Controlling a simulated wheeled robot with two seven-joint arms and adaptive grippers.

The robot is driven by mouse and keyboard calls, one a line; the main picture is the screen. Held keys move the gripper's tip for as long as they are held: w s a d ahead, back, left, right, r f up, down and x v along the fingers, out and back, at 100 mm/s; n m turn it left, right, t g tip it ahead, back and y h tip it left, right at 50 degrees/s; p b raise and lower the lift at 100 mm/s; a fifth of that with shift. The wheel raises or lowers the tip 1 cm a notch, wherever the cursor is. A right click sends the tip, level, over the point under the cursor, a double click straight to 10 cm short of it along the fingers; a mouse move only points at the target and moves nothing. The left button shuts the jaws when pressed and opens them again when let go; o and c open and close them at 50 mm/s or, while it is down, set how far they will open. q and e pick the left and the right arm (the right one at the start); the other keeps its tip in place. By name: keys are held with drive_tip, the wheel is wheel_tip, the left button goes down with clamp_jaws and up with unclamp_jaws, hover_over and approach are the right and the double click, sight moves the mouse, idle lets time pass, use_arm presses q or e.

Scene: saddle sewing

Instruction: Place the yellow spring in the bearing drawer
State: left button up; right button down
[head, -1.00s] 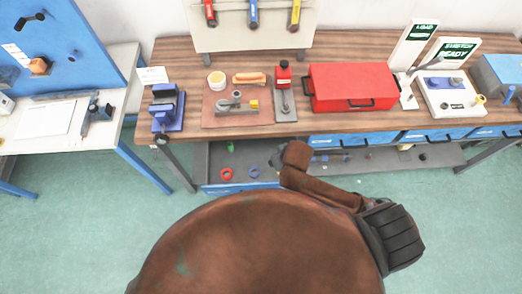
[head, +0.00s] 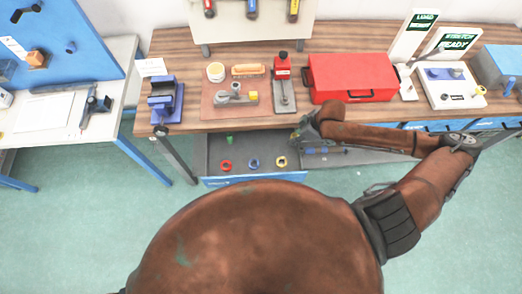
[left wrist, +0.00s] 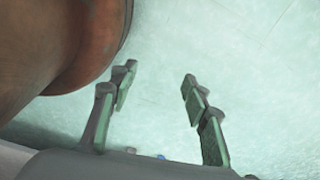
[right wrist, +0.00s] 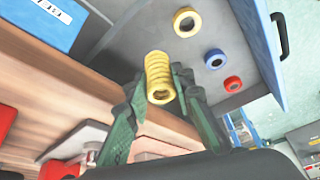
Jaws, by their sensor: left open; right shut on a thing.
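The yellow spring (right wrist: 160,72) is a coil between the fingers of my right gripper (right wrist: 160,90), which is shut on it. In the head view my right gripper (head: 300,131) is at the table's front edge, by the right rear of the open drawer (head: 212,148); the spring cannot be made out there. The drawer holds a red ring (head: 226,165), a blue ring (head: 253,163) and a yellow ring (head: 281,161) in a row, and a small green piece (head: 229,140). My left gripper (left wrist: 159,80) is open and empty above the floor.
The wooden table (head: 210,125) bears a red toolbox (head: 352,80), a red-topped press (head: 283,85), a blue vise (head: 165,100) and a test stand (head: 450,88). The drawer's blue front (right wrist: 262,45) has a dark handle (right wrist: 280,35). Bare drawer floor lies around the rings.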

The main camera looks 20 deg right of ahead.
drive_tip(key=w+a+f, duration=0.1)
drive_tip(key=a+f, duration=0.1)
drive_tip(key=a, duration=0.1)
drive_tip(key=a+f, duration=0.2)
drive_tip(key=a, duration=0.1)
drive_tip(key=w+a+f, duration=0.1)
drive_tip(key=a+f, duration=0.2)
drive_tip(key=shift+w+a+b, duration=0.25)
drive_tip(key=shift+w+b, duration=0.1)
drive_tip(key=shift+w+a+f, duration=0.15)
drive_tip(key=shift+a+f, duration=0.35)
drive_tip(key=shift+f, duration=0.15)
drive_tip(key=shift+a+f, duration=0.15)
drive_tip(key=shift+f, duration=1.6)
drive_tip(key=c, duration=1.7)
unclamp_jaws()
drive_tip(key=shift+f, duration=0.1)
drive_tip(key=shift+o, duration=0.2)
drive_tip(key=v, duration=1.2)
drive_tip(key=shift+p, duration=0.45)
